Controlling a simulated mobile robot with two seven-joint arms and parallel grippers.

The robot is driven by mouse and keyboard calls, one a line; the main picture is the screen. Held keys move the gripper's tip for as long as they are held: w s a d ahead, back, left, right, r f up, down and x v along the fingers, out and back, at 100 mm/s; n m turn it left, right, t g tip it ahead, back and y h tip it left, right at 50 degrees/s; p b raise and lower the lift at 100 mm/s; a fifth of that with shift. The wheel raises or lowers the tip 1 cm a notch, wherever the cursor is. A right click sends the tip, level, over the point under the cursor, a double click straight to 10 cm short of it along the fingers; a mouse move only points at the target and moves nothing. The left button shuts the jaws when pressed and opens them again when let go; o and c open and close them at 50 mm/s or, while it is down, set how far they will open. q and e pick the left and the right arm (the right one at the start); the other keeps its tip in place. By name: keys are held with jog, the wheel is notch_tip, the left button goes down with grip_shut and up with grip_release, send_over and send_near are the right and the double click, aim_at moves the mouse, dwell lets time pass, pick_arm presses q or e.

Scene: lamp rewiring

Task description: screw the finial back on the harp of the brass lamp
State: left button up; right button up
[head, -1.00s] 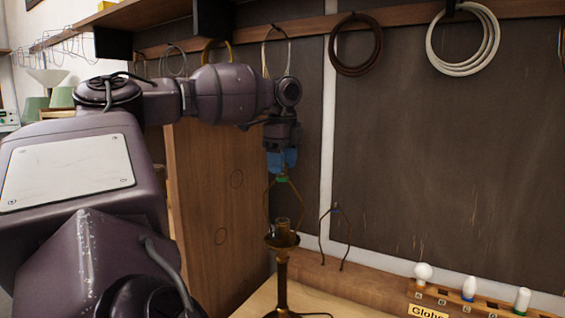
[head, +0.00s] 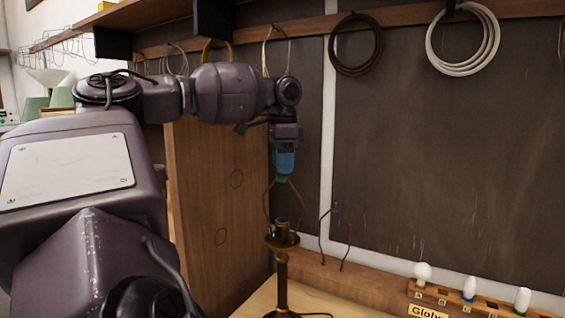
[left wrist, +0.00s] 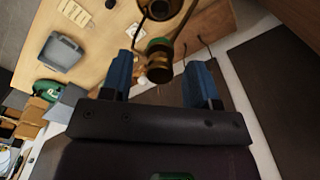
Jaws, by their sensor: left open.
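The brass lamp (head: 282,268) stands upright on the bench in the head view, with its harp (head: 267,203) rising above the socket. A green piece (head: 282,179) shows at the harp's top. My left gripper (head: 284,172) points down just above it. In the left wrist view, my left gripper's blue fingers (left wrist: 159,64) are open, one on each side of a brass knob (left wrist: 158,72) that looks like the finial. It lines up with the green piece and shows a gap to each finger. Whether it is seated on the thread cannot be told. My right gripper is not in view.
A thin wire frame (head: 320,235) stands right of the lamp by the back ledge. A rack of bulbs (head: 450,293) is at the lower right. A wooden panel (head: 222,215) rises behind the lamp at left. Cord coils (head: 356,45) hang above.

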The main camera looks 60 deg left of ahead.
pick_arm(q)
grip_shut()
jog(key=m, duration=0.5)
jog(key=shift+m, duration=1.5)
jog(key=m, duration=0.4)
jog(key=shift+f+b, duration=0.1)
jog(key=shift+b, duration=0.2)
jog(key=m, duration=0.4)
jog(key=m, duration=0.2)
jog(key=shift+m, duration=0.3)
jog(key=m, duration=0.5)
jog(key=shift+m, duration=0.3)
